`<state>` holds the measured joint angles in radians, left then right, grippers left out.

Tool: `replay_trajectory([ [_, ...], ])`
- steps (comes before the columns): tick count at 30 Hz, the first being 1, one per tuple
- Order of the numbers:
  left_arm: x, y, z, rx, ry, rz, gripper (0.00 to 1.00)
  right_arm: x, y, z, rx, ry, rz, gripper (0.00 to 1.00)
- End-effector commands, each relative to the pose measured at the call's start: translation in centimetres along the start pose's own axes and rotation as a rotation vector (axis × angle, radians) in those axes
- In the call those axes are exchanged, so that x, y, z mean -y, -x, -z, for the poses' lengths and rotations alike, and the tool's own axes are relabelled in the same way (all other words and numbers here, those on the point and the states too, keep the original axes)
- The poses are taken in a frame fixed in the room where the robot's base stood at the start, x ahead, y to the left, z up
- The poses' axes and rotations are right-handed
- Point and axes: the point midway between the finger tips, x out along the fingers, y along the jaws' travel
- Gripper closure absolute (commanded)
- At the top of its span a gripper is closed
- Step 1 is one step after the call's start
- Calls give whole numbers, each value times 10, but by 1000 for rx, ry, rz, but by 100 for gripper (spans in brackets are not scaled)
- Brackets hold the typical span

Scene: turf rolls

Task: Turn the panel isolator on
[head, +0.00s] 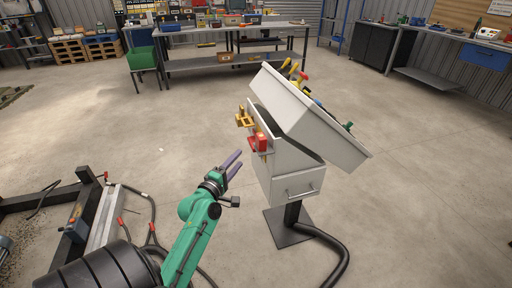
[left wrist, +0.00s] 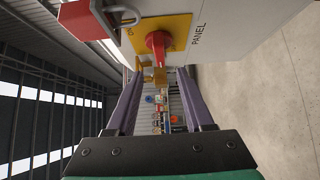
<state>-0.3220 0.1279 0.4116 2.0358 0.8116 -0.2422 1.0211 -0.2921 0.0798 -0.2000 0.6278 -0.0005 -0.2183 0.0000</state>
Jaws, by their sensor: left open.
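The panel isolator (left wrist: 157,42) is a red rotary handle on a yellow plate, on a pale cabinet face lettered "PANEL", in the left wrist view. In the head view, red and brass-yellow fittings (head: 261,143) stick out of the left side of the pale console (head: 288,184). My left gripper (head: 236,163) has two purple fingers, spread apart and empty, just left of the console. My right gripper is not in view.
A red block (left wrist: 84,18) with a metal loop is beside the yellow plate. The console stands on a post with a dark base plate (head: 289,228) and thick cable. A dark frame (head: 92,190) with cables lies left. Workbenches (head: 235,65) stand behind; the floor right of the console is clear.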

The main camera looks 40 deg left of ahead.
Motion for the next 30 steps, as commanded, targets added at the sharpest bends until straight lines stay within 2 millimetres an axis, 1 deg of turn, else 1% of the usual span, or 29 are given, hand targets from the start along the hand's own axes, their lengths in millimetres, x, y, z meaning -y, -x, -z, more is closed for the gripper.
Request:
replay_trajectory([
  [1, -4, -15, 0, 1, 1, -4, 48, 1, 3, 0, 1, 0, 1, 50],
  [3, -3, -34, 0, 1, 1, -3, 48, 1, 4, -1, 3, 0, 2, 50],
  [6, -1, -60, 0, 0, -2, -1, 48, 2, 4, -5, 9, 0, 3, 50],
  [9, 0, -80, 0, 1, -2, 0, 48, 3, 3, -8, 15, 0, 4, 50],
  [13, 0, -94, 0, 0, -2, 1, 48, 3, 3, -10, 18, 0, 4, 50],
  [20, 1, -96, -1, 1, -3, 2, 48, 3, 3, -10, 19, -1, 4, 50],
  [21, 1, -96, 0, 1, -3, 2, 51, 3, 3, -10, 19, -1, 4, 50],
  [23, 1, -96, 0, 1, -3, 2, 74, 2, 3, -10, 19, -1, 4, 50],
  [24, 1, -96, -1, 1, -3, 2, 90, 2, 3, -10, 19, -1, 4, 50],
  [25, 1, -96, -1, 1, -3, 2, 100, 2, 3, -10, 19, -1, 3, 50],
  [30, 1, -96, -1, 1, -4, 2, 100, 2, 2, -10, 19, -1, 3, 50],
])
